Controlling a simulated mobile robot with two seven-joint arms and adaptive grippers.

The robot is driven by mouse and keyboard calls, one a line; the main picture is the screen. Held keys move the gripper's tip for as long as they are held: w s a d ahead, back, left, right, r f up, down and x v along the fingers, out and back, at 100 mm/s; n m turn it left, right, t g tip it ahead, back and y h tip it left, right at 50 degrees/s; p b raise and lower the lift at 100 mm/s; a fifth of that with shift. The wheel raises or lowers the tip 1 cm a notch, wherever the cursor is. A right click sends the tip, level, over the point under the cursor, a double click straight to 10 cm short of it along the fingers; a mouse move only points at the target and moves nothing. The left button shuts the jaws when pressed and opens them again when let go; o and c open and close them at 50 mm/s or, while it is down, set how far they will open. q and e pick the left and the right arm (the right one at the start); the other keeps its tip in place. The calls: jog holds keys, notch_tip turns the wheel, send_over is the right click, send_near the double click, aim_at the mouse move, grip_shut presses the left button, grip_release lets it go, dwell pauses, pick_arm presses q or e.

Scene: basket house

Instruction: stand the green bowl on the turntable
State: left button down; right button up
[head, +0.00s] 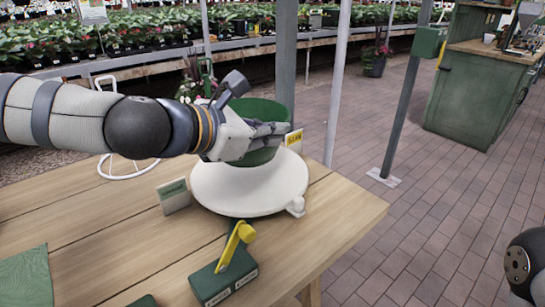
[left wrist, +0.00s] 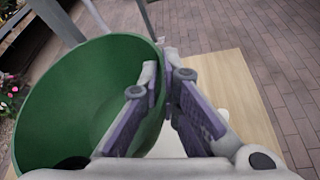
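The green bowl (head: 262,108) is at the white round turntable (head: 240,197) in the head view, in front of its back part. My left gripper (head: 284,133) reaches in from the left and is shut on the bowl's wall. In the left wrist view the bowl (left wrist: 65,100) fills the left side, with one finger inside the rim and one outside. My left gripper (left wrist: 163,75) shows there too. My right gripper is out of view.
The turntable stands on a wooden table (head: 120,265). A green box with a yellow lever (head: 225,275) is in front of it, and a small sign card (head: 174,195) to its left. A green cloth (head: 25,280) lies front left.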

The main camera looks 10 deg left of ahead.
aim_at(273, 150)
pick_arm(q)
jog(key=shift+w+a+f, duration=0.15)
jog(key=shift+w+f, duration=0.3)
jog(key=shift+f, duration=0.2)
jog(key=shift+w+a+f, duration=0.1)
jog(key=shift+w+f, duration=0.35)
jog(key=shift+f, duration=0.15)
jog(key=shift+w+f+b, duration=0.15)
jog(key=shift+f+b, duration=0.25)
jog(key=shift+f, duration=0.55)
jog(key=shift+w+f+b, duration=0.1)
jog(key=shift+f+b, duration=0.3)
jog(key=shift+f, duration=0.55)
jog(key=c, duration=1.8)
grip_release()
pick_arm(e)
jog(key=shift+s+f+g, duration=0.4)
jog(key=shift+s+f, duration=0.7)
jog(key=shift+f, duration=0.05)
pick_arm(q)
jog(key=shift+r, duration=0.1)
